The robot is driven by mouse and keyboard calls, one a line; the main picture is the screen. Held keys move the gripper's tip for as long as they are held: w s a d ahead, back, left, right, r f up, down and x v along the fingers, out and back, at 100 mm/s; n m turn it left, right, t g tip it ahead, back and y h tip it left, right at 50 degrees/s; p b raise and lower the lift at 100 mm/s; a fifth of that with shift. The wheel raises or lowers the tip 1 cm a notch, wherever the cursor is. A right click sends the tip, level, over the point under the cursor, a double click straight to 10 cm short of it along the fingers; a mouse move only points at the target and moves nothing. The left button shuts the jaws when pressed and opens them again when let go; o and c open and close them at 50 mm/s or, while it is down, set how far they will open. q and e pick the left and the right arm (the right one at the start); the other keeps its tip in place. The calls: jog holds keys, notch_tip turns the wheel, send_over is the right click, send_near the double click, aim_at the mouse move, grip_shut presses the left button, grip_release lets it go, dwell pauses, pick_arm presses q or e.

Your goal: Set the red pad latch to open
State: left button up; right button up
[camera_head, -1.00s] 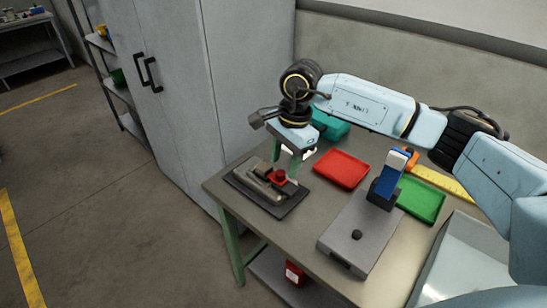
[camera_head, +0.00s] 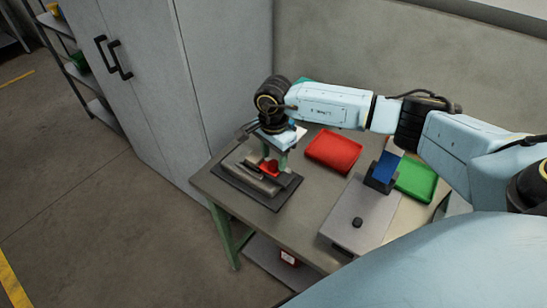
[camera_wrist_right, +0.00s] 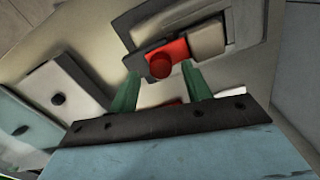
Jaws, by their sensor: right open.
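The red pad latch (camera_head: 270,167) sits on a grey labeller body (camera_head: 246,171), which rests on a dark base plate (camera_head: 274,204) at the left end of the bench. In the right wrist view the latch (camera_wrist_right: 164,62) shows as a red block with a round red knob, beside a grey block. My right gripper (camera_head: 273,160) reaches down at the latch; its green fingers are open. In the right wrist view the fingers (camera_wrist_right: 157,85) stand apart, with the knob between their tips in the picture. Contact cannot be told. My left gripper is not in view.
A red tray (camera_head: 334,150) lies right of the labeller. A green tray (camera_head: 416,182) is farther right. A grey box with a black knob (camera_head: 357,222) and a blue upright block (camera_head: 386,166) stand at the front right. A tall grey cabinet (camera_head: 190,90) closes the left side.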

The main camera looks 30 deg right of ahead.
jog(key=shift+f, duration=0.75)
jog(key=shift+c, duration=0.4)
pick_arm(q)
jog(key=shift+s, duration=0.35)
pick_arm(e)
grip_shut()
